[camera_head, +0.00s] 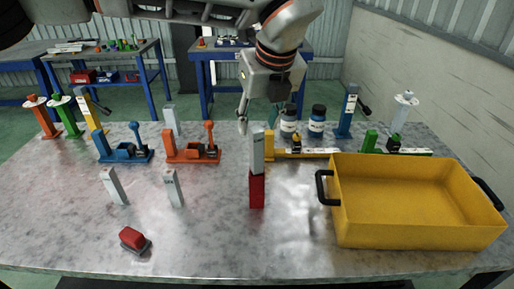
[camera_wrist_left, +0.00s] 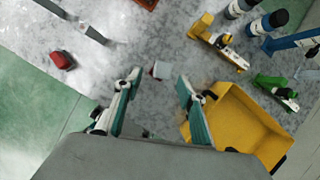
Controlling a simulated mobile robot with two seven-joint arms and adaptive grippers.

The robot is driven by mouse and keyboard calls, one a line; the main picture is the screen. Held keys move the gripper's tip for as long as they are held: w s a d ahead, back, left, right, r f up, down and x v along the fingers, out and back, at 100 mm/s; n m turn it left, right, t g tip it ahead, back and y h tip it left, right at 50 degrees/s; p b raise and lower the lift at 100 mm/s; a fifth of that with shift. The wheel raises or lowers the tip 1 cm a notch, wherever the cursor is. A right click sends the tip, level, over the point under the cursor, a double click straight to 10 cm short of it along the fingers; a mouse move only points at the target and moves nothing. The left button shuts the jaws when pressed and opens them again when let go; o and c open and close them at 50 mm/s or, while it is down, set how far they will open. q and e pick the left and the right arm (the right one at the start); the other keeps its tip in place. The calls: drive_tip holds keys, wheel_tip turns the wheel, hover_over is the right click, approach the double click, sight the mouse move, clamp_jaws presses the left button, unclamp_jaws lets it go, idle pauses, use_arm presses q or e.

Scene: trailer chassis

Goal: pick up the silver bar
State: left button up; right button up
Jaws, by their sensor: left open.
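A silver bar (camera_head: 257,152) stands upright on top of a red block (camera_head: 257,190) near the middle of the table. Other silver bars stand on the table: one at front left (camera_head: 113,186), one to its right (camera_head: 174,188) and one further back (camera_head: 170,121). My left gripper (camera_head: 259,118) is open and empty, above the bar on the red block. In the left wrist view the bar's top (camera_wrist_left: 160,70) shows between and just beyond the open fingers (camera_wrist_left: 159,82), apart from both. My right gripper is out of view.
A yellow bin (camera_head: 415,243) with black handles stands at the right. Blue (camera_head: 122,150) and orange (camera_head: 192,150) clamps stand at the back left; bottles (camera_head: 316,121) stand behind the yellow clamp (camera_head: 300,153). A red-and-grey object (camera_head: 133,239) lies at front left. The front middle is clear.

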sight(257, 141)
use_arm(q)
drive_tip(key=x, duration=0.2)
drive_tip(key=p+x, duration=0.1)
drive_tip(key=x, duration=0.3)
drive_tip(key=shift+d+f+p, duration=0.15)
drive_tip(key=shift+d+p, duration=0.1)
drive_tip(key=shift+p, duration=0.05)
drive_tip(key=shift+w+a+f, duration=0.1)
drive_tip(key=shift+w+f, duration=0.1)
drive_tip(key=shift+f, duration=0.45)
clamp_jaws()
